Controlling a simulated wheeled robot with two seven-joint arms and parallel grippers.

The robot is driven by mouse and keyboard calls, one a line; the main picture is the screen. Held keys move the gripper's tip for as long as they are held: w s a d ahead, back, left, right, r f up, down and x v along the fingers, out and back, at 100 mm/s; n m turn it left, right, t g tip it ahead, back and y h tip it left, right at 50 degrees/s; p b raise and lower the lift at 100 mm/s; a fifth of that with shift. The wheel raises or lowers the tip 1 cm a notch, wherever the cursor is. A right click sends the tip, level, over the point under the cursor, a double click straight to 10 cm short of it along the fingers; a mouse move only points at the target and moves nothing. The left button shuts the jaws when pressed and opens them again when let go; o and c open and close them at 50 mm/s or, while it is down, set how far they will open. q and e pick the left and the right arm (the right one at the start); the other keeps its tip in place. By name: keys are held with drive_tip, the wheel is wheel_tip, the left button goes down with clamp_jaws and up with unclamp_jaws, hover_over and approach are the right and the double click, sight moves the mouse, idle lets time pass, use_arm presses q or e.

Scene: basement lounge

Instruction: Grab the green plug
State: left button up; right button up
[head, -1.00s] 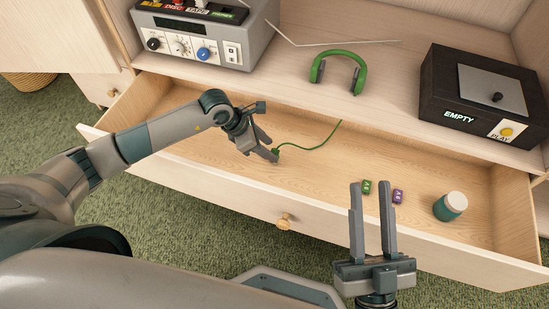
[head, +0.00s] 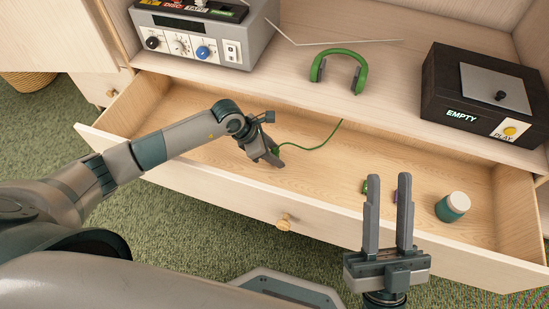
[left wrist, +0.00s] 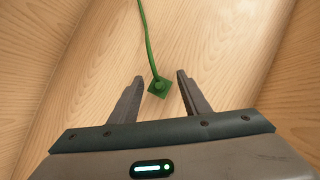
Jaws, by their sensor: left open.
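The green plug (left wrist: 159,87) lies in the open drawer at the end of a green cord (left wrist: 147,40). The cord (head: 318,144) runs up right toward the green headphones (head: 340,70) on the shelf. My right gripper (head: 388,215) is open and empty in front of the drawer's front panel.
The drawer (head: 330,170) also holds a green cube (head: 371,185), a mostly hidden purple cube (head: 396,196) and a teal jar (head: 452,207). A grey device (head: 205,38) and a black box (head: 480,95) stand on the shelf above.

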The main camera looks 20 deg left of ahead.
sight(276, 153)
use_arm(q)
drive_tip(key=shift+c, duration=0.6)
clamp_jaws()
drive_tip(key=shift+r, duration=0.1)
